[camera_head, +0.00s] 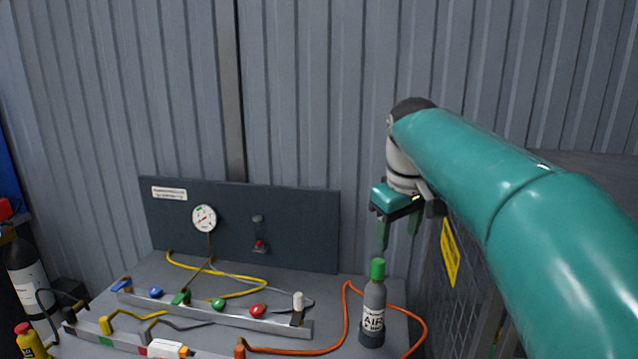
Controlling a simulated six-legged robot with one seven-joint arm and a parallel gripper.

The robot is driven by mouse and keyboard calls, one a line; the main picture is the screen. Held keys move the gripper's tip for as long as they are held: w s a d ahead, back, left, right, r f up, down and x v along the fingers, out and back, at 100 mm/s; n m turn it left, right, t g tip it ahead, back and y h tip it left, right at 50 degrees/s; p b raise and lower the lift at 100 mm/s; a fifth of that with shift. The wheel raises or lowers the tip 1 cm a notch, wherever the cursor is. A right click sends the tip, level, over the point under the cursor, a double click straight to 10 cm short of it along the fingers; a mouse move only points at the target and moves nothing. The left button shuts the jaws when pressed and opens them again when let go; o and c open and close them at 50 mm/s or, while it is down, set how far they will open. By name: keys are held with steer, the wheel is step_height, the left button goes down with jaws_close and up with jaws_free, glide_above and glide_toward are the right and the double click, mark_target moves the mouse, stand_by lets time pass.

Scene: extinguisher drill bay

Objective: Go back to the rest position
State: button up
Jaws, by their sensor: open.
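My gripper (399,236) is at the end of my teal arm, right of the middle, pointing down. Its two green fingers are apart with nothing visible between them. A small grey air bottle (373,312) with a green cap and a white label stands upright on the grey bench (330,340). The fingers are above the bottle and a little to its right in the picture, and look clear of it. How far they are from it in depth I cannot tell.
A dark panel (300,210) with a round gauge (204,218) stands behind the bench. A manifold rail (230,318) with coloured knobs lies in front. An orange hose (345,310) loops around the bottle. Cylinders (27,275) stand at left. A yellow sign (449,253) hangs on mesh at right.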

steer(key=s+f+m+t, duration=0.1)
steer(key=s+f+m, duration=0.2)
steer(key=s+f, duration=0.4)
steer(key=s+d+f+m+t, duration=0.1)
steer(key=s+f, duration=0.7)
steer(key=s, duration=0.9)
steer(key=shift+d+f+m+t, duration=0.15)
steer(key=shift+f+m+t, duration=0.15)
steer(key=shift+m, duration=0.6)
